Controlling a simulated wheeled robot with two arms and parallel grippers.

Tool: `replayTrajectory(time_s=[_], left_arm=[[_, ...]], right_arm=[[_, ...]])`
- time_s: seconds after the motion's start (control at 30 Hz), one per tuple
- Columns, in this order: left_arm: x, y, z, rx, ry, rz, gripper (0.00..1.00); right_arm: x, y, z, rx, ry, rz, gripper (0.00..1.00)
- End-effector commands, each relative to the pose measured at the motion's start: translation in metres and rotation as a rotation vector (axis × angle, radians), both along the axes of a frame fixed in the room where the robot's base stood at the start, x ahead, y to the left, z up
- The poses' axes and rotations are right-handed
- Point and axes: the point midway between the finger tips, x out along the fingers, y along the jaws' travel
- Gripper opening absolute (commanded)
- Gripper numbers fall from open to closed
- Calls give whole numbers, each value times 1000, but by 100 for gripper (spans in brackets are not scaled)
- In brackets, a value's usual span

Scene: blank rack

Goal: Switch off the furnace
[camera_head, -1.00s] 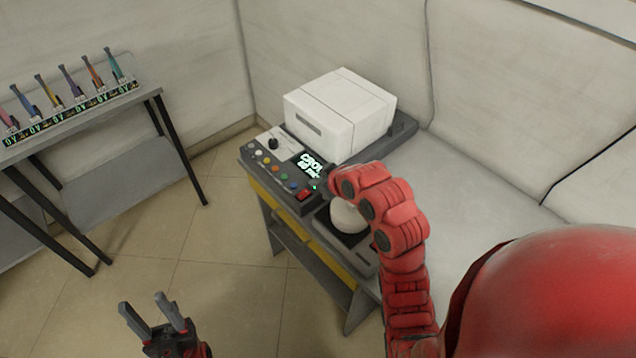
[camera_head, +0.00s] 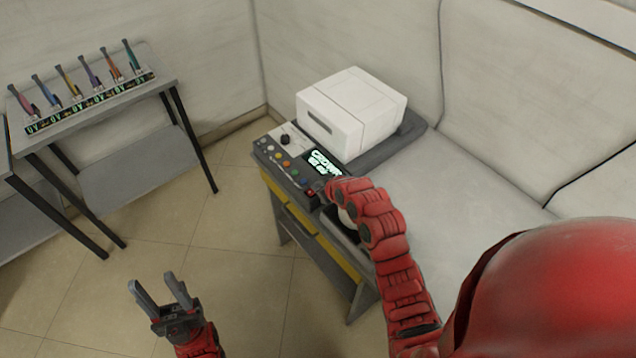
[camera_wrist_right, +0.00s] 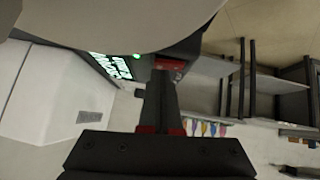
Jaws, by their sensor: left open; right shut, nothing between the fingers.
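The furnace (camera_head: 352,105) is a white box on a dark base, with a control panel (camera_head: 290,165) at its left front. The panel has coloured buttons, a black knob and a lit display (camera_head: 324,163). A red switch (camera_head: 311,192) sits at the panel's near end; it also shows in the right wrist view (camera_wrist_right: 170,64), beside a lit green lamp (camera_wrist_right: 137,56). My right gripper (camera_head: 325,189) is shut and empty, its tips right at the switch; I cannot tell whether they touch. My left gripper (camera_head: 160,284) is open and empty above the floor.
A rack table (camera_head: 165,88) with several coloured pen-like tools stands at the left. A round white object (camera_head: 346,214) beside the panel is mostly hidden by my right arm. Open floor lies between the rack table and the furnace stand.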

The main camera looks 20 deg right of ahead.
Motion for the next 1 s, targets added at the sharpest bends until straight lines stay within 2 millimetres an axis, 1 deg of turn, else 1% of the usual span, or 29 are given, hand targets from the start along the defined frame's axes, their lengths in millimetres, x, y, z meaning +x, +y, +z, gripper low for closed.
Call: replayTrajectory(time_s=[0.17, 0.27, 0.33, 0.4, 0.67, 1.0], left_arm=[[0, 0, -2, 0, 0, 0, 50], [0, 0, -15, 0, 0, 0, 50], [0, 0, -29, 0, 0, 0, 50], [0, 0, -20, 0, 0, 0, 50], [0, 0, -19, 0, 0, 0, 50], [0, 0, -19, 0, 0, 0, 50]], right_arm=[[0, 0, -1, 0, 0, 0, 0], [1, -2, -9, 0, -2, -2, 0], [2, -4, -14, 6, -5, -3, 0], [1, -3, -6, 8, -1, -1, 0], [0, -1, -8, 6, 6, -1, 0], [-6, 12, -8, 8, 13, 1, 0]])
